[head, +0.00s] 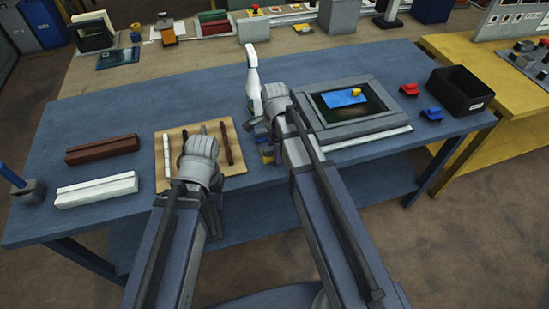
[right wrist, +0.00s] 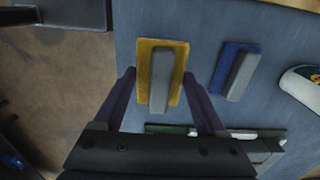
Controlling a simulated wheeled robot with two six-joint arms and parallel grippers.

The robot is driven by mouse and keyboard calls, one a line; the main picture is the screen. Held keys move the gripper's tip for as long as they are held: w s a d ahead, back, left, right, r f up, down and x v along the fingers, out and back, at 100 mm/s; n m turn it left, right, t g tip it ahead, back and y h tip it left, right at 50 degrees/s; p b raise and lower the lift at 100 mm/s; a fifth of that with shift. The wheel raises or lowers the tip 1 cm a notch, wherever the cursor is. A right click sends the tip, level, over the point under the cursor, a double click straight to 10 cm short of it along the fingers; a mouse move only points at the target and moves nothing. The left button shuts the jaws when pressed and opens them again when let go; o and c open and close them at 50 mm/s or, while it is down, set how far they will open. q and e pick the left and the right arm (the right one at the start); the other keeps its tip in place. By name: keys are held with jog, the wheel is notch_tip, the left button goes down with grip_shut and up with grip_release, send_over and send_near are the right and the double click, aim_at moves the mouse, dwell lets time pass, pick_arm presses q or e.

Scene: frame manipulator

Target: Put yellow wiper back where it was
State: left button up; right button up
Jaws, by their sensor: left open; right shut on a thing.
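The yellow wiper (right wrist: 172,50), a yellow plate with a grey handle, sits between the fingers of my right gripper (right wrist: 160,85) in the right wrist view. The gripper is shut on it, above the blue table. In the head view my right gripper (head: 262,135) is by the left side of the grey frame, and a bit of yellow shows below it. A blue wiper (right wrist: 227,68) with a grey handle lies to the right of the yellow one in the wrist view. My left gripper (head: 215,208) is open near the table's front edge, its fingers mostly hidden by my arm.
A white spray bottle (head: 252,75) stands behind my right gripper. The grey frame (head: 372,130) holds a dark panel with a blue piece and a yellow block. Red and blue blocks (head: 431,114) and a black bin (head: 462,92) stand right. A wooden board (head: 165,140) with bars lies left.

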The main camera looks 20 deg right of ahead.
jog(key=shift+f+b, duration=1.6)
jog(key=shift+f, duration=0.15)
jog(key=shift+f, duration=0.1)
jog(key=shift+f, duration=0.15)
jog(key=o, duration=1.1)
jog(key=shift+o, duration=0.2)
jog(key=shift+s+b, duration=0.15)
jog(key=shift+b, duration=0.15)
jog(key=shift+r+p, duration=0.3)
jog(key=shift+p, duration=0.1)
notch_tip(320, 180, up, 12)
jog(key=p, duration=1.2)
